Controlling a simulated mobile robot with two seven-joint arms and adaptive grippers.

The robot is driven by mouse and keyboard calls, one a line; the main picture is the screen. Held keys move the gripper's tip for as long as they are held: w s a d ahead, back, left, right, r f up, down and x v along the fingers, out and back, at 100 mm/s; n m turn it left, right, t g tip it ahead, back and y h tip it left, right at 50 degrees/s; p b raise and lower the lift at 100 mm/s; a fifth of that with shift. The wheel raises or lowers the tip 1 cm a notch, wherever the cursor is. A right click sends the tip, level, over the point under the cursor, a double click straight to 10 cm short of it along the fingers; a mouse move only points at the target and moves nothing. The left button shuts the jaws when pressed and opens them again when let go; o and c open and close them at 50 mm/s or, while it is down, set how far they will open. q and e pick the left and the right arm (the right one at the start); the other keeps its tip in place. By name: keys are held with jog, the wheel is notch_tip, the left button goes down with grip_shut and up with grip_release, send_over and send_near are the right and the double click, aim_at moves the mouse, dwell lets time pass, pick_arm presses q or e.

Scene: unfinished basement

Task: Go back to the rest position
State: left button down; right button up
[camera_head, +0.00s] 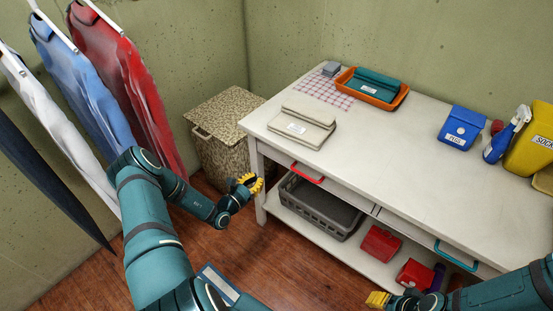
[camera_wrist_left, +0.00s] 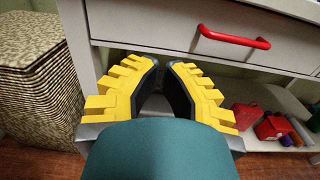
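My left gripper (camera_head: 247,183) is off the table's left front corner, beside the patterned hamper. In the left wrist view, its yellow toothed fingers (camera_wrist_left: 160,75) stand apart, with a narrow gap and nothing held between them. My right gripper (camera_head: 378,299) is at the bottom edge of the head view, below and in front of the table. Only some of its yellow finger part shows, and I cannot tell whether it is open.
A white table (camera_head: 400,160) has a red-handled drawer (camera_head: 307,172). A grey crate (camera_head: 318,207) and red boxes are on its lower shelf. The hamper (camera_head: 222,117) stands at its left. Hanging clothes (camera_head: 125,75) are close to my left arm. Open floor lies before the table.

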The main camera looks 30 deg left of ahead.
pick_arm(q)
jog(key=s+d+m+g+h, duration=0.2)
jog(key=d+m+g+h, duration=0.3)
jog(key=d, duration=0.6)
jog(key=s+d+m+g+h, duration=0.35)
jog(key=d+m+h, duration=0.2)
jog(key=d, duration=0.55)
jog(key=s+d+m+g+y, duration=0.6)
jog(key=s+d+m+g, duration=0.2)
jog(key=s+m+g, duration=0.5)
jog(key=r+m+t, duration=0.1)
jog(key=m, duration=0.2)
jog(key=d+r+m+t+y, duration=0.1)
jog(key=m+t, duration=0.1)
jog(key=m, duration=0.1)
jog(key=d+r+m+t+y, duration=0.1)
jog(key=m+t, duration=0.1)
jog(key=m, duration=0.2)
jog(key=shift+s+d+r, duration=0.25)
jog(key=shift+s+r, duration=0.05)
jog(key=shift+r, duration=0.05)
